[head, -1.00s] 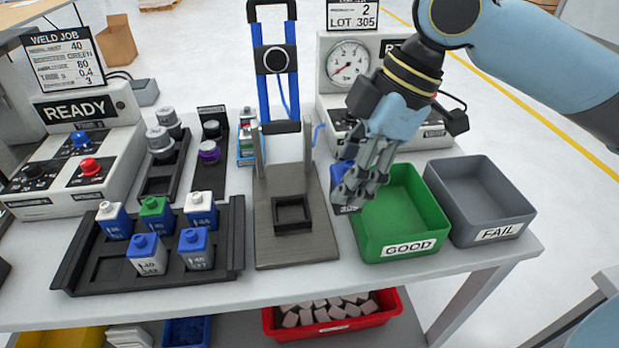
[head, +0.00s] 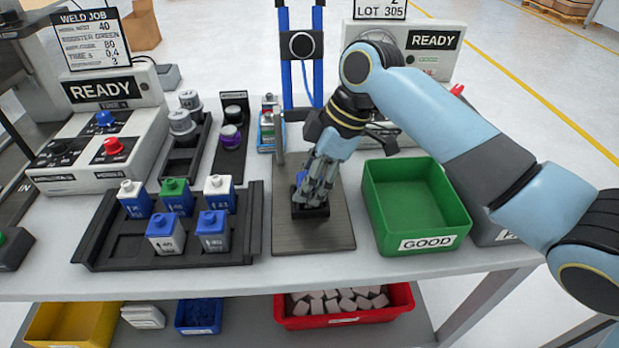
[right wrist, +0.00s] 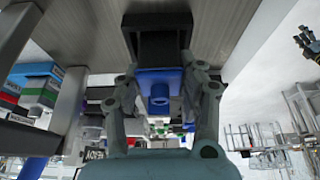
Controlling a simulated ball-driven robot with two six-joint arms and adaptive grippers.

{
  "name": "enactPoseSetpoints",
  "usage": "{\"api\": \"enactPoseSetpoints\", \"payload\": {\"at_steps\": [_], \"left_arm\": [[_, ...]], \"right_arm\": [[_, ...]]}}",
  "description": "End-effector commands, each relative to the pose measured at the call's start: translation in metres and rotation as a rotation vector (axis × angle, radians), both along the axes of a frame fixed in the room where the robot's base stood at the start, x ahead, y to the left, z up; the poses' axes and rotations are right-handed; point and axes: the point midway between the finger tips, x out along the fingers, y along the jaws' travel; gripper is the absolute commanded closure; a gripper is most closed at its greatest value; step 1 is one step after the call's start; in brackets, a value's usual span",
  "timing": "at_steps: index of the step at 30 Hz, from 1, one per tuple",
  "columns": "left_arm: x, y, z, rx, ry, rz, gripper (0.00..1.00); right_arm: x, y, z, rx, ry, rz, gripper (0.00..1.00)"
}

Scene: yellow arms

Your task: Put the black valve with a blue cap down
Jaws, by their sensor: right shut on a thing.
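The valve's blue cap (right wrist: 160,95) shows between the fingers of my right gripper (head: 314,190) in the right wrist view. The gripper is shut on the valve. Its dark body is mostly hidden by the fingers and blends with the black square nest (head: 310,212) on the grey fixture plate (head: 300,238). The valve is at the nest, but I cannot tell whether it is fully seated. In the right wrist view the nest (right wrist: 157,20) lies just beyond the fingertips.
A green GOOD bin (head: 428,243) stands right of the plate, with a grey FAIL bin (head: 490,236) partly behind my arm. A black tray (head: 130,250) with several capped blocks is on the left. A metal post (head: 279,140) and blue-railed press (head: 302,45) rise behind the nest.

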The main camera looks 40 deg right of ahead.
Motion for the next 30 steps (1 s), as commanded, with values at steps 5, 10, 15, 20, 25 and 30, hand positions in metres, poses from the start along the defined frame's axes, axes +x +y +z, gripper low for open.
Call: {"api": "enactPoseSetpoints", "payload": {"at_steps": [5,10,15,20,25,30], "left_arm": [[0.0,0.002,0.0,0.002,-0.001,-0.001,0.6],[0.001,0.002,0.0,0.002,-0.002,-0.001,0.6],[0.002,0.002,0.0,0.002,-0.003,-0.001,0.6],[0.002,0.002,0.0,0.002,-0.004,-0.001,0.6],[0.002,0.002,0.001,0.002,-0.004,-0.001,0.6],[0.003,0.002,0.001,0.003,-0.004,-0.001,0.6]], "right_arm": [[0.0,0.0,0.0,0.0,-0.002,0.0,0.96],[0.0,0.0,-0.002,-0.001,-0.001,0.001,0.6],[0.0,0.0,-0.002,-0.001,-0.001,0.001,0.39],[0.0,0.0,-0.002,-0.001,-0.001,0.001,0.39],[0.0,-0.001,0.003,-0.002,-0.003,0.0,0.39],[-0.005,-0.011,0.028,-0.005,-0.005,0.001,0.39]]}}
